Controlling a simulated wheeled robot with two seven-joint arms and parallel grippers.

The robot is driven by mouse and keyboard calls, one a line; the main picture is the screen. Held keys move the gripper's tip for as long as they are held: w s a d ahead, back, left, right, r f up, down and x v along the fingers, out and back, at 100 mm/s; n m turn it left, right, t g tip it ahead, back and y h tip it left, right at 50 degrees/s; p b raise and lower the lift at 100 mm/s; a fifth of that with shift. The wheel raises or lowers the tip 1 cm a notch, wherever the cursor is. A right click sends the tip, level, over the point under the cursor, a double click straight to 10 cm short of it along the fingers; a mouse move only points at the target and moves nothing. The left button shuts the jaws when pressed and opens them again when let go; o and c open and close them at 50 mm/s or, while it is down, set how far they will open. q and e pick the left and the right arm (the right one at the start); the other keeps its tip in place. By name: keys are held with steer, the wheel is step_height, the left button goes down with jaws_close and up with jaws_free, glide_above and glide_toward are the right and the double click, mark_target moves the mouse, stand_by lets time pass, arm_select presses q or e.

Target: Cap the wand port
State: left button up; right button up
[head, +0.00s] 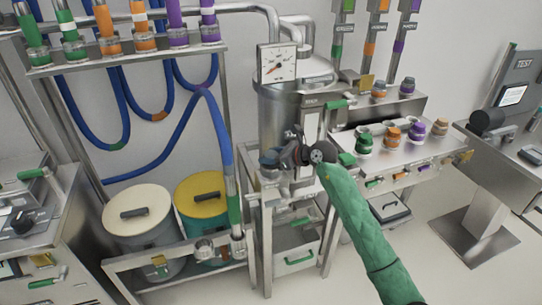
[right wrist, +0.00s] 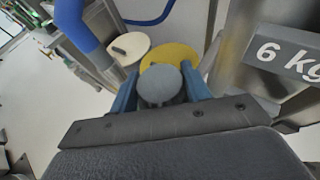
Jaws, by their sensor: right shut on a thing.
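My right gripper (head: 272,159) is at the end of the green-sleeved arm, in front of the steel vessel in the head view. In the right wrist view its two blue fingers (right wrist: 161,92) are shut on a round grey cap (right wrist: 160,84), held between them. The blue hose (head: 225,140) runs down to a wand with a green band (head: 234,209), upright at a metal fitting (head: 238,243) on the low frame. A second metal fitting (head: 204,249) sits left of it. I cannot tell which fitting is the wand port. My left gripper is not in view.
A white-lidded bin (head: 138,212) and a yellow-lidded bin (head: 203,194) stand behind the frame rail (head: 180,256). The steel vessel (head: 280,120) is close to my right gripper. A shelf with several coloured caps (head: 415,134) is at right. The floor at lower right is clear.

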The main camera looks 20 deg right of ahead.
steer(key=shift+f, duration=0.3)
stand_by(0.5)
steer(key=o, duration=1.2)
steer(key=shift+o, duration=0.2)
steer(key=b+v, duration=0.3)
steer(key=v, duration=0.4)
steer(key=shift+s+d+r, duration=0.2)
steer(key=shift+s, duration=0.1)
